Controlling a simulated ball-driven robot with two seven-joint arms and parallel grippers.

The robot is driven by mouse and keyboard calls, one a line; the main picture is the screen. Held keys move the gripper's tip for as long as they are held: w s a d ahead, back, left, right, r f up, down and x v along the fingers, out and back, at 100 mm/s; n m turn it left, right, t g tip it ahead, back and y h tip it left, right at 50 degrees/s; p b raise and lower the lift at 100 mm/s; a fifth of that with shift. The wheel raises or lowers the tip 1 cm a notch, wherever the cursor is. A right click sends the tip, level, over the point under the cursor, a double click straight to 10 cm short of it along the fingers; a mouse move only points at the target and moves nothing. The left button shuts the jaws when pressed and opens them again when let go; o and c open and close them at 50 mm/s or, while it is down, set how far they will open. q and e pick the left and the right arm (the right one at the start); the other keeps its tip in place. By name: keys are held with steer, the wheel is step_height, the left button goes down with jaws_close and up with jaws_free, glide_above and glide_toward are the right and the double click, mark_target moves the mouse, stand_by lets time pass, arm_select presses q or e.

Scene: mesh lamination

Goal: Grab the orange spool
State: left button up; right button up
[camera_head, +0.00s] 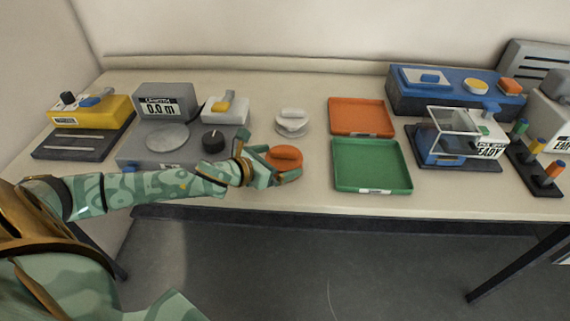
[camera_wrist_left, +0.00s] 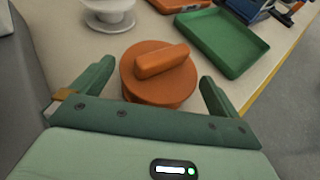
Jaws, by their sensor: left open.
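The orange spool (camera_head: 285,156) stands on the table near its front edge, left of the green tray. It is a round disc with a raised bar-shaped handle on top. In the left wrist view the spool (camera_wrist_left: 158,72) lies just ahead of and between the two fingers. My left gripper (camera_head: 272,166) is at the spool's front left side in the head view. In the left wrist view my left gripper (camera_wrist_left: 155,85) is open, with a finger on each side of the spool and gaps visible. My right gripper is not in view.
A white spool (camera_head: 292,122) stands behind the orange one. A green tray (camera_head: 372,165) and an orange tray (camera_head: 361,117) lie to the right. A grey length-measuring device (camera_head: 165,103) with a dial stands to the left. Some table is clear around the spool.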

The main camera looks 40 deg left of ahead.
mark_target(280, 160)
arm_select(q)
steer(key=b+x, duration=0.1)
steer(key=x, duration=0.2)
steer(key=shift+w+f, duration=0.25)
steer(key=shift+w, duration=0.05)
steer(key=shift+s+r, duration=0.15)
steer(key=c, duration=0.8)
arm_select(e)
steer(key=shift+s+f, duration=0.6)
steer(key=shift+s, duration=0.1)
